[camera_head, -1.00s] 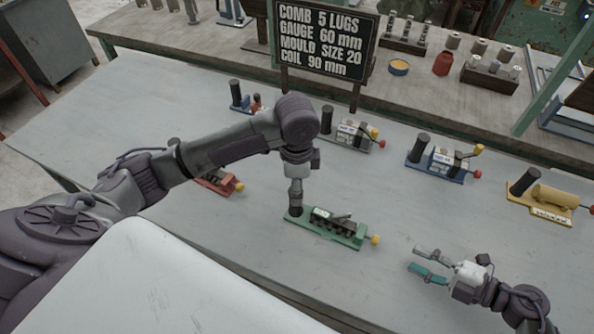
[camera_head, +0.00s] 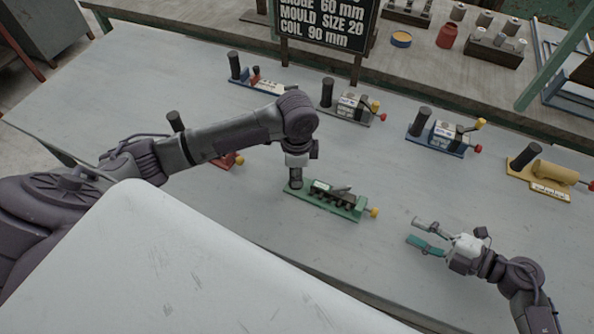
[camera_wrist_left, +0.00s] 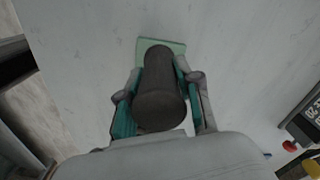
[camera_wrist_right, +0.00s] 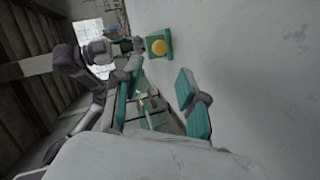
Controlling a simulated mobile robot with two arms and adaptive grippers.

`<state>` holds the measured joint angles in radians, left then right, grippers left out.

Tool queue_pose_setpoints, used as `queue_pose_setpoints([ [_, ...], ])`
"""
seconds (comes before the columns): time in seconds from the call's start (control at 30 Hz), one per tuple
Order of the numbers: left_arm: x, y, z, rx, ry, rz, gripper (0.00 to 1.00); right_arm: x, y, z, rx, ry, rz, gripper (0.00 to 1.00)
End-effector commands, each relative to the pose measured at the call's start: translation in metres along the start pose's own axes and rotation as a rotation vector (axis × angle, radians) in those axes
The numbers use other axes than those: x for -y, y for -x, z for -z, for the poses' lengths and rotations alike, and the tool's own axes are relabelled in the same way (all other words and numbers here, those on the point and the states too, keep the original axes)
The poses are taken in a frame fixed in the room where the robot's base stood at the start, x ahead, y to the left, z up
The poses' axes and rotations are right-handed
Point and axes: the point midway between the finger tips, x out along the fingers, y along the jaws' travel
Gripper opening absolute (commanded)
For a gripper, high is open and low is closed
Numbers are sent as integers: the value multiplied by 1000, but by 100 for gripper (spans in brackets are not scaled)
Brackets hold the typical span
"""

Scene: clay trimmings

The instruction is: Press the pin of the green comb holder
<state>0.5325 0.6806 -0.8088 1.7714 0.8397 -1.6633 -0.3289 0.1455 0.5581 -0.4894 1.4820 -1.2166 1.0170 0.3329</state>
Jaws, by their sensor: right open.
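The green comb holder (camera_head: 335,205) lies on the grey table, with a dark comb block on its base. Its yellow knob-ended pin (camera_head: 374,212) sticks out at the right end. My left gripper (camera_head: 296,183) is down around the dark upright handle (camera_wrist_left: 160,95) at the holder's left end. In the left wrist view its teal pads lie on both sides of the handle; whether they press it is unclear. My right gripper (camera_head: 428,236) is open and empty, to the right of the pin and apart from it. The yellow pin shows ahead in the right wrist view (camera_wrist_right: 159,47).
Other holders stand around: red (camera_head: 224,162), grey (camera_head: 345,117), blue (camera_head: 435,148), yellow (camera_head: 537,194), and another blue one (camera_head: 247,85) farther back. A black sign (camera_head: 325,22) stands behind. Bare table lies between the green holder and my right gripper.

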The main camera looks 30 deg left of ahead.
Motion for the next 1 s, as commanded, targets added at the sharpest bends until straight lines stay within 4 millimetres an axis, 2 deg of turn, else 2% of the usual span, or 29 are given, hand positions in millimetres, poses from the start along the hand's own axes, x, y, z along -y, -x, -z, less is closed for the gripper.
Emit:
queue_pose_setpoints([
  [0.03,0,0,0,0,0,1,19,0,0,0,0,0,0,42],
  [0.13,0,0,0,0,0,1,2,0,0,0,0,0,0,42],
  [0.3,0,0,0,0,0,1,0,0,0,0,0,0,0,40],
  [0.53,1,1,0,0,1,2,0,0,0,0,0,0,0,2],
  [0.67,1,1,0,0,1,2,0,-2,0,0,-4,49,11,0],
  [0.77,1,1,0,0,1,2,0,-9,2,0,-20,193,42,0],
  [0.83,1,1,0,0,1,2,0,-15,3,0,-42,361,80,0],
  [1.0,1,1,0,-1,1,2,0,-30,11,-1,-137,900,193,0],
])
